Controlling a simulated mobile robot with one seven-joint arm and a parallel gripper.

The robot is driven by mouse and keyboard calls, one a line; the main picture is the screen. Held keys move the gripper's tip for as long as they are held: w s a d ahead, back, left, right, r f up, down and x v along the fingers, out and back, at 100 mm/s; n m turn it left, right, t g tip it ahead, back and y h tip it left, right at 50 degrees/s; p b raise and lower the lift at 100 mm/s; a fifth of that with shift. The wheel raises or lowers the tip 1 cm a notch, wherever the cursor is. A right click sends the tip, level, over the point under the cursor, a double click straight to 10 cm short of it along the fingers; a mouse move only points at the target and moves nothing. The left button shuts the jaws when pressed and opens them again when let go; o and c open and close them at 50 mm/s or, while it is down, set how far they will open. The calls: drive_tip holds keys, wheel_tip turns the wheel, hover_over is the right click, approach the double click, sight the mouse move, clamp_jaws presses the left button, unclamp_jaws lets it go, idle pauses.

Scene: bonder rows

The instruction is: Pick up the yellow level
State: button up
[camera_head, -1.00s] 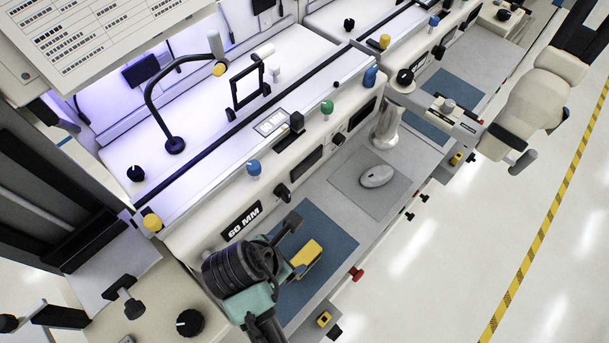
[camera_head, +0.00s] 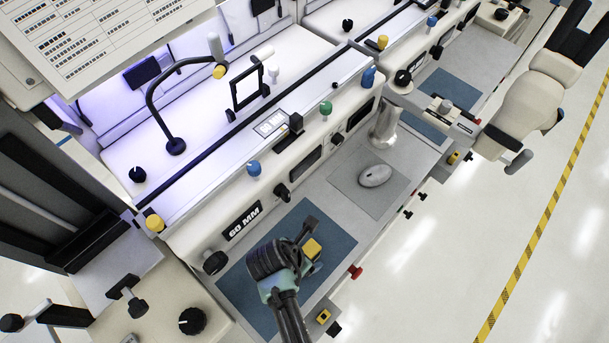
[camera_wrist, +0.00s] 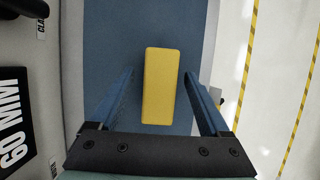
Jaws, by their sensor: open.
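The yellow level (camera_wrist: 160,86) lies on the blue mat (camera_wrist: 112,28). In the wrist view it appears as a plain yellow block. My gripper (camera_wrist: 160,98) is open, with one finger on each side of the level and a gap on both sides. I cannot tell how far above the mat the fingertips are. In the head view the level (camera_head: 312,248) shows only in part, since my gripper (camera_head: 302,238) and wrist hide the rest of it.
A grey mouse (camera_head: 376,176) rests on a grey pad (camera_head: 345,186) to the right of the mat. The bench front with the 60 MM label (camera_head: 244,220) and several knobs rises behind the mat. A red knob (camera_head: 355,272) sticks out at the bench's front edge.

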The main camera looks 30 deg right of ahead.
drive_tip(key=shift+x, duration=1.15)
drive_tip(key=shift+c, duration=0.2)
clamp_jaws()
